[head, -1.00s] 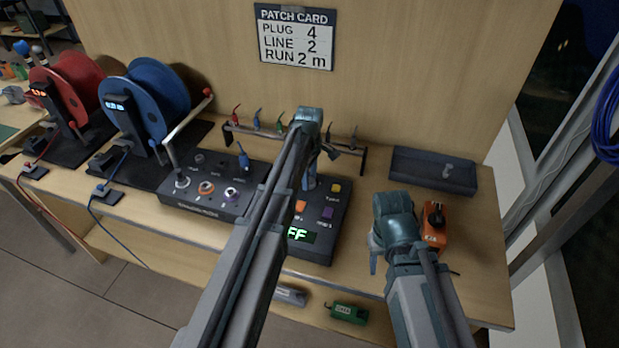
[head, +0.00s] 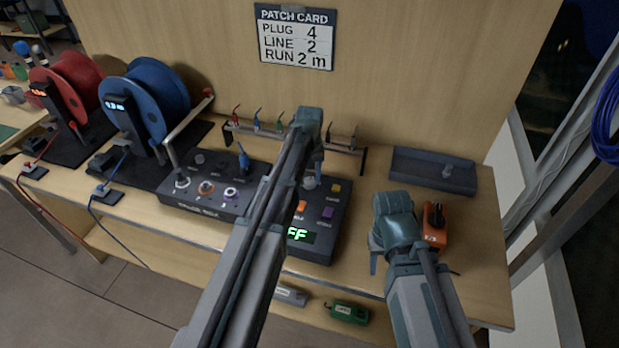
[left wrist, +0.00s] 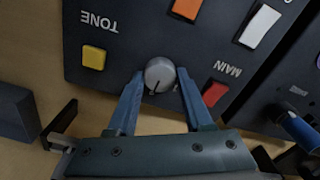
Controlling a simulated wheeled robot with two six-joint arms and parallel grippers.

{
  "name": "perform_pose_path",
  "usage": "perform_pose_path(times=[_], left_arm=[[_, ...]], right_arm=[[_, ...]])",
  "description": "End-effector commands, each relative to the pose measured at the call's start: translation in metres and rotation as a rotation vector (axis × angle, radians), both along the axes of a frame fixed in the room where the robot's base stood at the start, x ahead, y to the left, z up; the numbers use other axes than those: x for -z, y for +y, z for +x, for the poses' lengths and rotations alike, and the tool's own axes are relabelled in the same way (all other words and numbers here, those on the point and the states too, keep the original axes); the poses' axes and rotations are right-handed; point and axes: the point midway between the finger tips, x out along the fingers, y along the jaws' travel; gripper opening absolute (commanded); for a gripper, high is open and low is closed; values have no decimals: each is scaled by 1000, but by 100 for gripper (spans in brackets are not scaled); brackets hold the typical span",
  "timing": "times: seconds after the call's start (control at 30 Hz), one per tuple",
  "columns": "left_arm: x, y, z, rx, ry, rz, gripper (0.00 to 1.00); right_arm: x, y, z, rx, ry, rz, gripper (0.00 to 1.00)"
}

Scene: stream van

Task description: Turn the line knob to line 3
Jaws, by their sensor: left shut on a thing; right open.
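The grey round line knob (left wrist: 160,73) stands on the dark control panel (left wrist: 120,60); a dark pointer mark on it faces the lower edge of the left wrist view. It also shows as a pale cap in the head view (head: 309,183), partly behind my left arm. My left gripper (left wrist: 160,80) is shut on the knob, one finger at each side. In the head view its fingers (head: 317,172) are partly hidden by the arm. My right gripper (head: 376,262) is open and low beside the panel's right side, its fingers mostly hidden.
A yellow button (left wrist: 94,58) and a red button (left wrist: 215,93) flank the knob. An orange device (head: 434,228) stands beside my right gripper. A rack of plugs (head: 270,131) and a dark tray (head: 432,170) are behind. The patch card (head: 295,37) reads plug 4, line 2, run 2 m.

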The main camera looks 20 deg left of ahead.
Motion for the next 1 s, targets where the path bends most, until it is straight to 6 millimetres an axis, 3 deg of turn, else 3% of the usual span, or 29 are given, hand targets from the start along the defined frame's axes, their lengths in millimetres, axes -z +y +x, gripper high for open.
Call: perform_pose_path(times=[0.6, 1.0], left_arm=[[0, 0, 0, 580, 0, 0, 0], [0, 0, 0, 859, 0, 0, 0]], right_arm=[[0, 0, 0, 0, 0, 0, 50], [0, 0, 0, 0, 0, 0, 50]])
